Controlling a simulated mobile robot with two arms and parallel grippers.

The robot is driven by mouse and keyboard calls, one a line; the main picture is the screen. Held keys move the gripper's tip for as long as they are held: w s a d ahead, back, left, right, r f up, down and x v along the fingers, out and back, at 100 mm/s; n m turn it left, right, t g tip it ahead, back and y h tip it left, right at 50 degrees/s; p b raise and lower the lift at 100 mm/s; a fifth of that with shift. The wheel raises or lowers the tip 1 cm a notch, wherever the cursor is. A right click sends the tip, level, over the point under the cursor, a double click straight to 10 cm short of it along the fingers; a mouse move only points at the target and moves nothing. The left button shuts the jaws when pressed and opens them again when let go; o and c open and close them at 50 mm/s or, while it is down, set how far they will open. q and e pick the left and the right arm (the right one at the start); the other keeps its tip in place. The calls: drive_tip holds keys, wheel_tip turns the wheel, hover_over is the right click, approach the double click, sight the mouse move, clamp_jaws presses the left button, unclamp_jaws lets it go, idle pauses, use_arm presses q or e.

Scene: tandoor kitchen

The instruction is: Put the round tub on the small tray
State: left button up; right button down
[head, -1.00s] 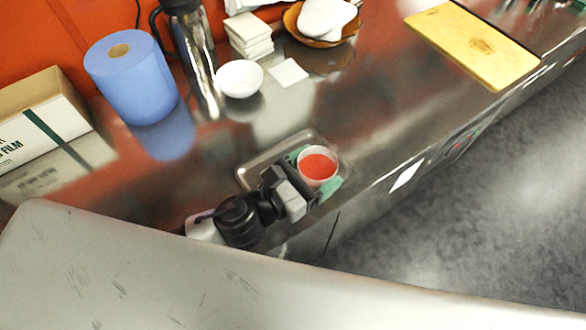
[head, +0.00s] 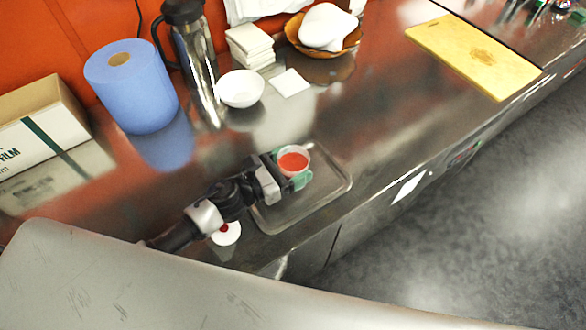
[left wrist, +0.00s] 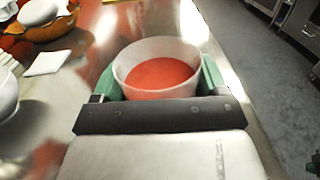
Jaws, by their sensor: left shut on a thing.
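The round tub (head: 293,161) is a small white cup with red contents. My left gripper (head: 285,172) is shut on it, with green finger pads on either side of the tub. In the left wrist view the tub (left wrist: 158,72) sits upright between the fingers. The small tray (head: 318,205) is a grey metal tray on the steel counter. In the head view the tub shows over the tray's far edge; its height above the tray is hard to tell. My right gripper is not in view.
A white bowl (head: 240,88), a steel jug (head: 190,60), a blue paper roll (head: 131,86) and a film box (head: 42,135) stand at the back. A yellow board (head: 472,55) lies at right. A white round item (head: 227,233) is near my left arm.

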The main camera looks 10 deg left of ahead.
use_arm(q)
drive_tip(key=shift+f, duration=0.95)
drive_tip(key=shift+f, duration=0.25)
drive_tip(key=o, duration=1.1)
drive_tip(key=shift+r, duration=0.1)
drive_tip(key=shift+r, duration=0.2)
drive_tip(key=b+v, duration=0.1)
drive_tip(key=v, duration=0.2)
drive_tip(key=b+v, duration=0.1)
drive_tip(key=v, duration=0.2)
drive_tip(key=shift+s+a+f, duration=0.15)
drive_tip(key=shift+s+f, duration=0.05)
drive_tip(key=shift+s+a+r+b, duration=0.2)
drive_tip(key=shift+s+a+b, duration=0.1)
drive_tip(key=shift+s+a, duration=0.1)
